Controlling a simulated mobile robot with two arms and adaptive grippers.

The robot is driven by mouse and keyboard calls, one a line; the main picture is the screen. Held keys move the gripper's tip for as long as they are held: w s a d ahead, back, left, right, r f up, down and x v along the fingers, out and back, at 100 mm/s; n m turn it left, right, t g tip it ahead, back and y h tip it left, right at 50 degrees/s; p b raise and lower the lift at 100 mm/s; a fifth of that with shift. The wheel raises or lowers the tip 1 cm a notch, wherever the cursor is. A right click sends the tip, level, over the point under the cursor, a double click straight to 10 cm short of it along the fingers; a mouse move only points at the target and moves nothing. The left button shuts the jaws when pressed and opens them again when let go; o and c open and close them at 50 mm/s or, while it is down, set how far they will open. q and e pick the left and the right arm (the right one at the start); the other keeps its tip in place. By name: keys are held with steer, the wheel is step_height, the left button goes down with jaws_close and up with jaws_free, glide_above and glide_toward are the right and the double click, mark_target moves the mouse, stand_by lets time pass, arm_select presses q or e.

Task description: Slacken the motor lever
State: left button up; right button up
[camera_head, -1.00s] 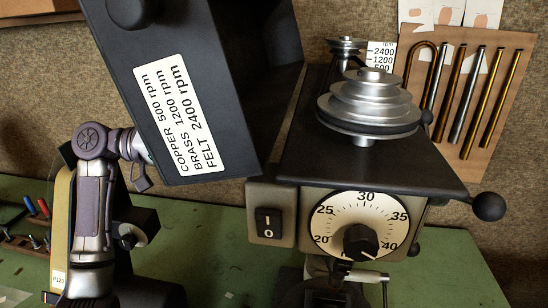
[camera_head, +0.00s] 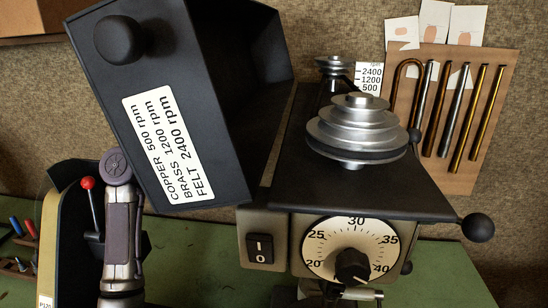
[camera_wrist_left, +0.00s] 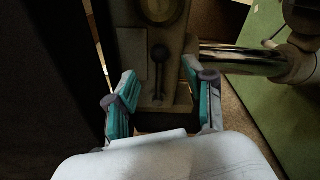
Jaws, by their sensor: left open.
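A short dark lever with a round ball end (camera_wrist_left: 158,52) stands against a pale plate in the left wrist view; I take it for the motor lever. My left gripper (camera_wrist_left: 159,70) is open, its teal-padded fingers on either side of the lever, with space visible on both sides. I cannot tell how deep the lever lies between them. In the head view, my left arm rises at the left and its gripper is hidden behind the raised black belt cover (camera_head: 240,130). The drill press head carries a stepped pulley (camera_head: 360,128) on top. My right gripper is not in view.
A black ball handle (camera_head: 478,228) sticks out at the press's right. A dial (camera_head: 350,250) and switch (camera_head: 260,248) are on its front. A red-knobbed lever (camera_head: 88,183) stands near my left arm. A shiny metal column (camera_wrist_left: 240,60) runs right of the fingers.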

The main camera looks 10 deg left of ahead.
arm_select(q)
steer(key=d+p, duration=0.2)
steer(key=d, duration=0.4)
steer(key=shift+w, duration=0.35)
steer(key=shift+c, duration=0.4)
jaws_close()
